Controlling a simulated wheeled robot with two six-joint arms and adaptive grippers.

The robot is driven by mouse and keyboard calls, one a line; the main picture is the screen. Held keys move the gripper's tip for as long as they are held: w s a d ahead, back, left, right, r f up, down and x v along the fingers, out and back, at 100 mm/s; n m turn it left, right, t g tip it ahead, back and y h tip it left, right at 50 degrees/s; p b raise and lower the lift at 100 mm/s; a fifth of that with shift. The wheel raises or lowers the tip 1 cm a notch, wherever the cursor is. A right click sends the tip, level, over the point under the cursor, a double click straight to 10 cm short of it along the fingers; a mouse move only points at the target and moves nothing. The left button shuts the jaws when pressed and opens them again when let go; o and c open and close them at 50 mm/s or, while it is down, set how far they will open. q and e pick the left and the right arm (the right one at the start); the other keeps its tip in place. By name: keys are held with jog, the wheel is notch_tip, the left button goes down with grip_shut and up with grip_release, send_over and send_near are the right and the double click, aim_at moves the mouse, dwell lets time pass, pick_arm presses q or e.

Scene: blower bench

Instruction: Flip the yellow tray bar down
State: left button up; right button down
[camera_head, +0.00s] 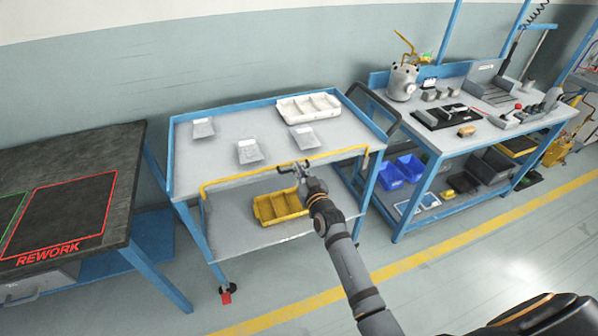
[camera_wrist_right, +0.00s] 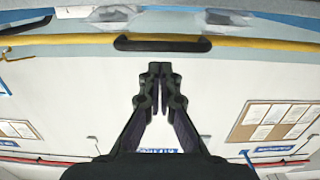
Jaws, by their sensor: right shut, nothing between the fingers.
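The yellow tray bar (camera_head: 235,178) runs along the front edge of the cart's top tray, raised to about the height of the tray surface. It also crosses the upper part of the right wrist view (camera_wrist_right: 60,40), with a black grip (camera_wrist_right: 162,43) at its middle. My right gripper (camera_head: 299,168) is in front of the bar's middle and partly hides it. In the wrist view its fingers (camera_wrist_right: 158,70) are shut and empty, pointing at the black grip with a small gap visible. My left gripper is not in view.
The blue-framed cart (camera_head: 184,150) holds a white divided tray (camera_head: 309,107) and several grey packets on top. A yellow bin (camera_head: 279,206) sits on its lower shelf. A dark rework table (camera_head: 75,190) stands left, a workbench (camera_head: 440,142) right. Floor in front is clear.

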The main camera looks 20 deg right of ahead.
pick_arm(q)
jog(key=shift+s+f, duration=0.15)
pick_arm(e)
jog(key=shift+f, duration=0.35)
pick_arm(q)
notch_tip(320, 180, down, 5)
jog(key=b, duration=0.5)
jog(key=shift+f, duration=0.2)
pick_arm(e)
notch_tip(320, 180, down, 6)
jog(key=shift+r, duration=0.15)
